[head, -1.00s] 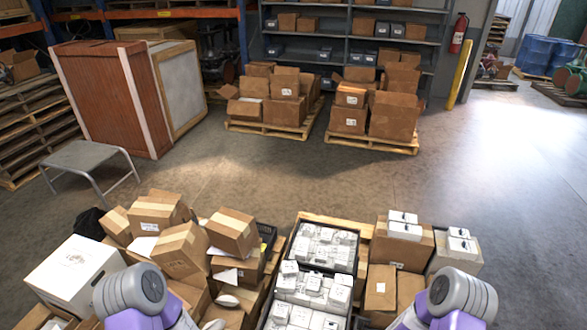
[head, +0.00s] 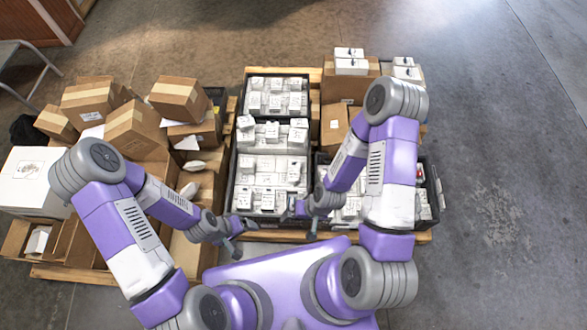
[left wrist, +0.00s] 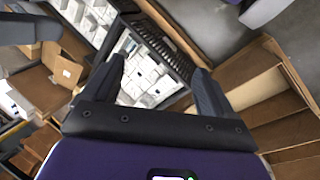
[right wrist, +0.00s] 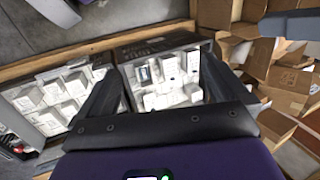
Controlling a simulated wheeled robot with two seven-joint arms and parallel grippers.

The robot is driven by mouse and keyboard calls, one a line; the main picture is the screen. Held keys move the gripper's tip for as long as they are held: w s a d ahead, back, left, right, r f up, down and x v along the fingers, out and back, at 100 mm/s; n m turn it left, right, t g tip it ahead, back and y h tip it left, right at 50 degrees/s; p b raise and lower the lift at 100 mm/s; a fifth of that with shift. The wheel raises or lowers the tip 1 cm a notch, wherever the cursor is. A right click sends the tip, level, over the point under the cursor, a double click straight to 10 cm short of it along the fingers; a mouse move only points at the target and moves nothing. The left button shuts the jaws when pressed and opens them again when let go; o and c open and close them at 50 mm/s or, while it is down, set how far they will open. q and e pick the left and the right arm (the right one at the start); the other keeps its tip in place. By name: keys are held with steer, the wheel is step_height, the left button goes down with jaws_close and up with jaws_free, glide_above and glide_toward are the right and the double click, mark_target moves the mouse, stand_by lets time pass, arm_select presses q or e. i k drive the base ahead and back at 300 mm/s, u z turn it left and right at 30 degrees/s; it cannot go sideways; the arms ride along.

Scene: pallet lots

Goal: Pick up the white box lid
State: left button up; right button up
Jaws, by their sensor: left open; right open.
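A white box (head: 32,178) with a label on its flat top stands at the far left of the head view. I cannot tell its lid apart from its body. My left gripper (head: 243,230) is open and empty, well to the right of that box, low over the near edge of the crates. It also shows in the left wrist view (left wrist: 158,72), fingers apart over a crate of small white boxes. My right gripper (head: 293,210) is open and empty, further right. In the right wrist view (right wrist: 160,72) its fingers frame another crate of small white boxes.
Dark crates (head: 232,165) full of small white boxes stand in the middle. Brown cartons (head: 135,128) are piled between the white box and the crates. An open carton (head: 18,238) lies in front of the white box. Clear floor (head: 500,200) lies to the right.

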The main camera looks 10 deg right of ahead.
mark_target(295, 168)
steer(key=u, duration=1)
steer(key=k, duration=0.65)
steer(key=z, duration=1.05)
